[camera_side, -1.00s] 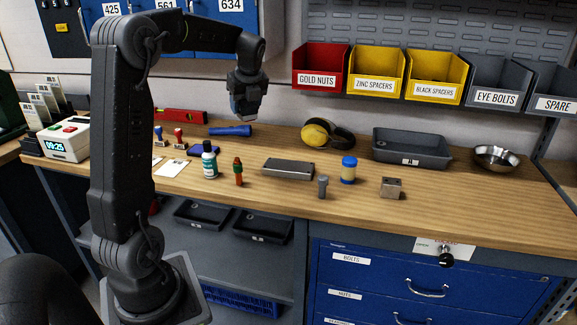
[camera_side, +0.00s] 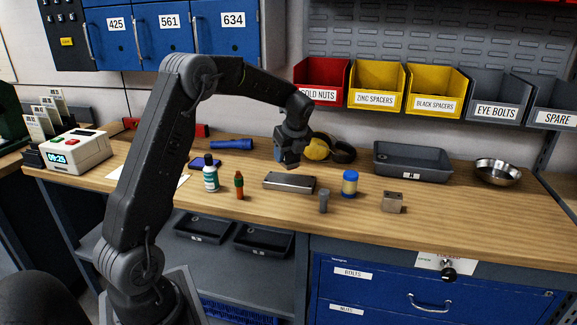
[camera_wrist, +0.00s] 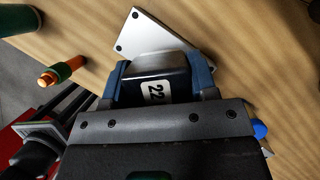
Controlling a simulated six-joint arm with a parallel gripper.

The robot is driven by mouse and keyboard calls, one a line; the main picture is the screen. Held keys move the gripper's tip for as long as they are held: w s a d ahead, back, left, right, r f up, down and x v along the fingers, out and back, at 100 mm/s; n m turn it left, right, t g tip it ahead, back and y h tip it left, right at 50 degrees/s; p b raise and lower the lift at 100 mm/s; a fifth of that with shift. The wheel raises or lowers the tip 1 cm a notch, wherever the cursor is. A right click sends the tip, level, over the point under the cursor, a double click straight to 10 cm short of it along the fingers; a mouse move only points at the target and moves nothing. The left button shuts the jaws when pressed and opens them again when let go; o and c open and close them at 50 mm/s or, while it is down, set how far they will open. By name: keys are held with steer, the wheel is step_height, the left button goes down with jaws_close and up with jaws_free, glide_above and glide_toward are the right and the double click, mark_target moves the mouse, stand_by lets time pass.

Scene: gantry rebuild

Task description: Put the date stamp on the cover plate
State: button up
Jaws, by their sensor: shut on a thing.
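The cover plate (camera_side: 278,181) is a flat grey metal slab lying on the bench, near the middle in the side view. In the wrist view its silver face (camera_wrist: 150,32) shows small dark holes near its corners. My gripper (camera_side: 289,160) is above the plate's far side, with a gap between them. In the wrist view its blue-grey fingers (camera_wrist: 163,78) are shut on the date stamp (camera_wrist: 155,91), a dark block with a white "22" label. The stamp's underside is hidden, and it partly covers the plate in the wrist view.
A green-and-orange tube (camera_side: 239,186), a white-and-green bottle (camera_side: 210,174), a grey metal post (camera_side: 323,201) and a blue-capped jar (camera_side: 349,184) stand around the plate. Ear defenders (camera_side: 343,151) lie behind it. A metal block (camera_side: 392,203) is farther right.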

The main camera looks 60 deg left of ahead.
mark_target(289, 165)
steer(key=shift+w+f, duration=0.1)
steer(key=shift+f, duration=1.95)
steer(key=shift+f, duration=0.2)
steer(key=o, duration=1)
steer(key=shift+c, duration=0.2)
steer(key=shift+r, duration=0.1)
